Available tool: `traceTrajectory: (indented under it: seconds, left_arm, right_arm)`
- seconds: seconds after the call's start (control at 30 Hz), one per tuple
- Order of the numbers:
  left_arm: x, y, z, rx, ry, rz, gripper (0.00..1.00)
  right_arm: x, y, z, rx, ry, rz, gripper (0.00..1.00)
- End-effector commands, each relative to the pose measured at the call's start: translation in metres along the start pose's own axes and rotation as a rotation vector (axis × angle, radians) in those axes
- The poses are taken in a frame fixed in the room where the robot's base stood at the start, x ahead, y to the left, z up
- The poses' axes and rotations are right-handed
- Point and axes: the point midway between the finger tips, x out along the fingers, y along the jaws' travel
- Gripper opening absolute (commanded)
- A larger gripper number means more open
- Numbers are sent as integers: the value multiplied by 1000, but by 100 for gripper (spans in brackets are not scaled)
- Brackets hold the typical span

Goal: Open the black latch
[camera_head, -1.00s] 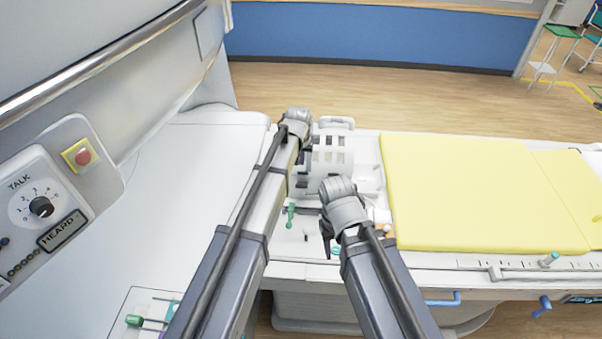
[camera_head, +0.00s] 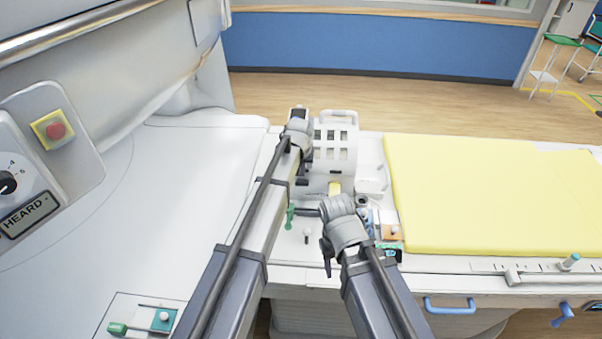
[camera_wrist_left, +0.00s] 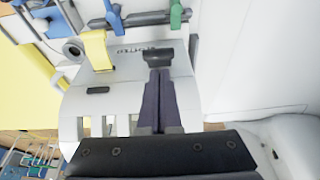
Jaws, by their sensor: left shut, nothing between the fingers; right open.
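The black latch (camera_wrist_left: 157,57) is a small dark block on the rim of the white head coil (camera_wrist_left: 125,72), beside raised lettering in the left wrist view. My left gripper (camera_wrist_left: 160,72) is shut and empty, its dark fingertips at the latch's lower edge; I cannot tell whether they touch it. In the head view the white coil (camera_head: 335,145) stands behind my left gripper (camera_head: 306,168), and the arm hides the latch area. My right gripper (camera_head: 327,258) is open and empty, in front of the coil, over the table's near part.
A yellow strap (camera_wrist_left: 97,50) lies on the coil left of the latch. Blue (camera_wrist_left: 113,18) and green (camera_wrist_left: 176,15) handles are close by. A yellow mattress (camera_head: 490,195) fills the right of the table. The white surface at left (camera_head: 190,180) is mostly clear.

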Motion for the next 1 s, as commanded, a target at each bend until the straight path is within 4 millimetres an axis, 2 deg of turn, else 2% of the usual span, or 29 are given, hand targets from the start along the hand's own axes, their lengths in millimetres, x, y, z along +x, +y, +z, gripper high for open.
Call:
traceTrajectory:
  seconds: [0.03,0.2,0.67,1.0]
  left_arm:
    - [14,0,4,0,0,0,0]
    - [26,0,8,0,0,0,0]
    - [27,0,8,0,2,0,0]
    - [31,0,16,1,63,-1,0]
  right_arm:
    - [14,-1,-1,0,0,0,50]
    - [27,-2,-2,-2,0,1,50]
    - [29,-3,-2,-4,0,1,50]
    - [38,-3,-2,-6,0,1,50]
